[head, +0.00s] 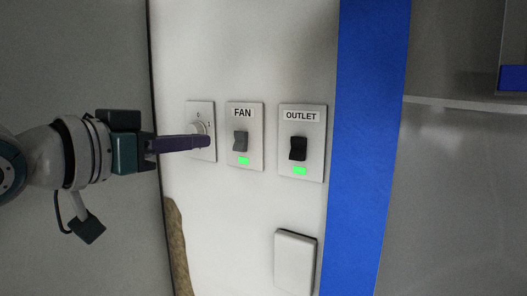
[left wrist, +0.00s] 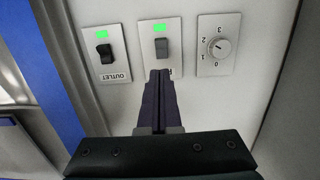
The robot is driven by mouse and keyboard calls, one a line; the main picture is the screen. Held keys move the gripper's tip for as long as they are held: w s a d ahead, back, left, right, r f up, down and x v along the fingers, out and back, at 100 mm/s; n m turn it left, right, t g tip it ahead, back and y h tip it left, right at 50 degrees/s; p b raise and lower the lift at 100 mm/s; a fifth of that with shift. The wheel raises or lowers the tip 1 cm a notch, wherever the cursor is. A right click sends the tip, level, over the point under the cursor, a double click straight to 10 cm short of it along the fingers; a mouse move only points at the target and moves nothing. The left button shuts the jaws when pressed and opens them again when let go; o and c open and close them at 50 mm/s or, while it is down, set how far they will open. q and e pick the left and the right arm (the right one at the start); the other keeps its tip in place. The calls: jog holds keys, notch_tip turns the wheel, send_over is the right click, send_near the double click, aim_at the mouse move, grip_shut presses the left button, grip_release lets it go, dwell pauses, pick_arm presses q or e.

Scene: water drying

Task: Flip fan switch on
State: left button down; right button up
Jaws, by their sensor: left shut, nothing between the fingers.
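The fan switch (head: 240,141) is a grey rocker on a white plate labelled FAN, with a lit green light (head: 243,161) below it. It also shows in the left wrist view (left wrist: 162,47), with part of its label hidden by my fingers. My left gripper (head: 205,142) is shut and empty. In the head view its fingertips overlap the dial plate just left of the fan plate. In the left wrist view the left gripper (left wrist: 160,75) points at the label end of the fan plate, close to the switch; I cannot tell if it touches. My right gripper is not in view.
A dial (left wrist: 217,47) is on one side of the fan plate. A black outlet switch (head: 298,148) with a lit green light is on the other. A blank white cover (head: 294,262) sits lower. A blue vertical strip (head: 368,150) stands to the right.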

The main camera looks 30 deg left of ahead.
pick_arm(q)
jog(key=shift+s+a+r+b, duration=0.15)
jog(key=shift+s+b, duration=0.3)
jog(key=shift+s, duration=0.95)
jog(key=shift+s+a+r+b, duration=0.15)
jog(key=shift+s+b, duration=0.25)
jog(key=shift+s, duration=0.95)
jog(key=shift+d, duration=0.1)
jog(key=s+d+f+g+p, duration=0.5)
jog(key=s+f+g, duration=0.1)
jog(key=s, duration=0.3)
jog(key=s+d+f+m+g+y+p, duration=0.1)
jog(key=s+d+f+g+p, duration=0.4)
jog(key=s, duration=0.4)
notch_tip(320, 180, down, 3)
jog(key=shift+s+d+r+g+p, duration=0.15)
jog(key=shift+s+d+g+p, duration=0.15)
jog(key=shift+g+p, duration=0.6)
